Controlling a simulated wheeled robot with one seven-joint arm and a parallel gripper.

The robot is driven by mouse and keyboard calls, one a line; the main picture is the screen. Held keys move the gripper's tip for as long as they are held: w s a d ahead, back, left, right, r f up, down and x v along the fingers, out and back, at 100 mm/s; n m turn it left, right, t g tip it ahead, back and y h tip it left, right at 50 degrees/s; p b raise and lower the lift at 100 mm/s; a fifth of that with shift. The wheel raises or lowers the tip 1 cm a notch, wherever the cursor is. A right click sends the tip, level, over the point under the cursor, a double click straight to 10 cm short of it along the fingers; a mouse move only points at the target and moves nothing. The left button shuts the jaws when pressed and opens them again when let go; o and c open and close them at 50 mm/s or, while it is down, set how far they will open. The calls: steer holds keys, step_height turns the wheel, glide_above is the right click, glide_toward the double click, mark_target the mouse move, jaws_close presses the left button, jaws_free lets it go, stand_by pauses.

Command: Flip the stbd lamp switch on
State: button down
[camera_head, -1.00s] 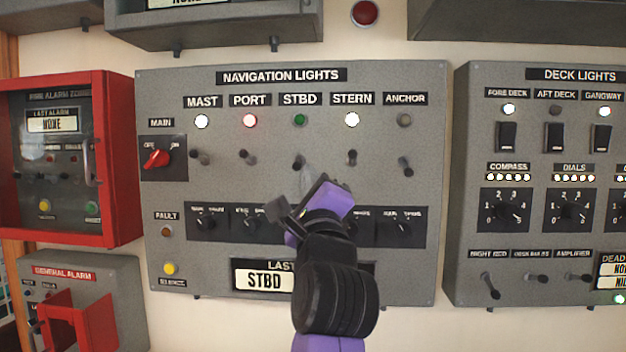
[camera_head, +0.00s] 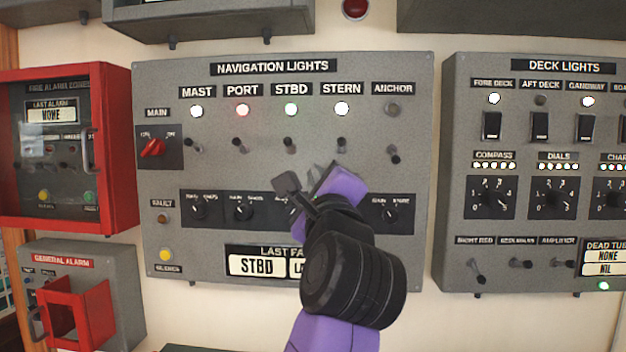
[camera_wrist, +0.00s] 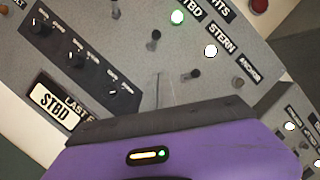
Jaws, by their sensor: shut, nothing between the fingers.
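The stbd lamp switch (camera_head: 290,143) is a small dark toggle under the STBD label on the grey navigation lights panel (camera_head: 155,90). Its lever appears tipped up. The stbd lamp (camera_head: 291,110) above it glows bright, whitish green. In the wrist view the stbd switch (camera_wrist: 155,36) and the lit stbd lamp (camera_wrist: 177,17) show near the top. My gripper (camera_head: 312,188) is shut and empty. It is below and slightly right of the stbd switch, apart from it, and hides part of the lower knob row.
The stern switch (camera_head: 341,144) is close by on the right and the port switch (camera_head: 239,145) on the left. The anchor switch (camera_head: 393,155) is farther right. A red alarm box (camera_head: 110,150) juts out at the left. The deck lights panel (camera_head: 450,180) stands at the right.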

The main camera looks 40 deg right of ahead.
steer(key=s+a+b, duration=0.1)
steer(key=s+a, duration=0.2)
steer(key=s, duration=0.2)
steer(key=shift+s+f, duration=0.15)
steer(key=shift+s, duration=0.15)
steer(key=shift+a, duration=0.1)
steer(key=s+a+r+n+t, duration=0.3)
steer(key=a+n+t, duration=0.35)
steer(key=n, duration=0.55)
steer(key=s+a+f+n+t+y, duration=0.1)
steer(key=a+f+n+y, duration=0.4)
steer(key=f+n, duration=0.4)
steer(key=s+a+f+n+y, duration=0.1)
steer(key=a+f+n+y, duration=0.2)
steer(key=f+n+y, duration=0.55)
steer(key=s+f+n+g, duration=0.2)
steer(key=s+f, duration=0.3)
steer(key=f, duration=0.4)
steer(key=s+f+n+g, duration=0.25)
steer(key=s+f, duration=0.25)
steer(key=f, duration=0.4)
steer(key=s+d+f+m+g+h, duration=0.1)
steer(key=s+f+g, duration=0.4)
steer(key=s+f, duration=1)
steer(key=s+m+h, duration=0.1)
steer(key=s+m, duration=0.1)
steer(key=s, duration=0.1)
steer(key=shift+s+g, duration=0.3)
steer(key=shift+g, duration=0.1)
